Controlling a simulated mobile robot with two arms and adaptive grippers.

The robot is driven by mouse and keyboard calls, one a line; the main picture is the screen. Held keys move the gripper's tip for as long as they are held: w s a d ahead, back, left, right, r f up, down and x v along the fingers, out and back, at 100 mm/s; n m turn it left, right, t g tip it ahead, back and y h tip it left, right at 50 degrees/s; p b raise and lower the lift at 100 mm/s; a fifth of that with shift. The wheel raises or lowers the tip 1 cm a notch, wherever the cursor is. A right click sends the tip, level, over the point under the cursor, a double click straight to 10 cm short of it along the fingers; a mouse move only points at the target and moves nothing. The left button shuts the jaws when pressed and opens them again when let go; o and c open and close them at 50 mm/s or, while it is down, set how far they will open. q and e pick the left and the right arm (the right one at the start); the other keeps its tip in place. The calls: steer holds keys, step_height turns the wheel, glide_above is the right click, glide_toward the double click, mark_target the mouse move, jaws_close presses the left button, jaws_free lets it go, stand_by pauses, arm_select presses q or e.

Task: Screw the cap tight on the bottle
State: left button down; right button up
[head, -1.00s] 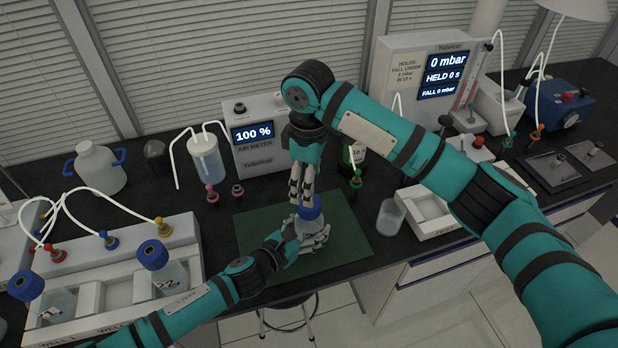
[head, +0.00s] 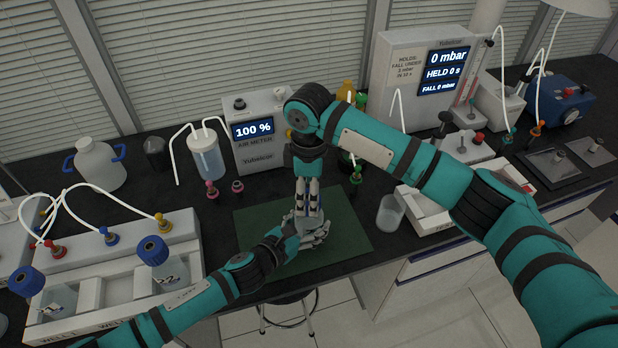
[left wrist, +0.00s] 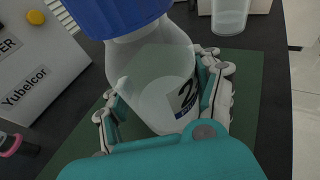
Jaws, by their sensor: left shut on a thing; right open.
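My right gripper (head: 307,208) is open and points down from above at the bottle's top. It hides the cap and most of the bottle in the head view, so contact with the cap cannot be told.
A green mat (head: 345,235) lies below the grippers. At left stands a white rack (head: 110,285) with two blue-capped bottles. An air meter (head: 258,140) reading 100 % stands behind.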

steer(key=shift+f, duration=1.55)
steer(key=c, duration=1.2)
steer(key=m, duration=0.5)
steer(key=shift+c, duration=0.3)
steer(key=o, duration=1.4)
steer(key=shift+r, duration=0.15)
step_height(320, 180, up, 12)
steer(key=shift+f, duration=0.15)
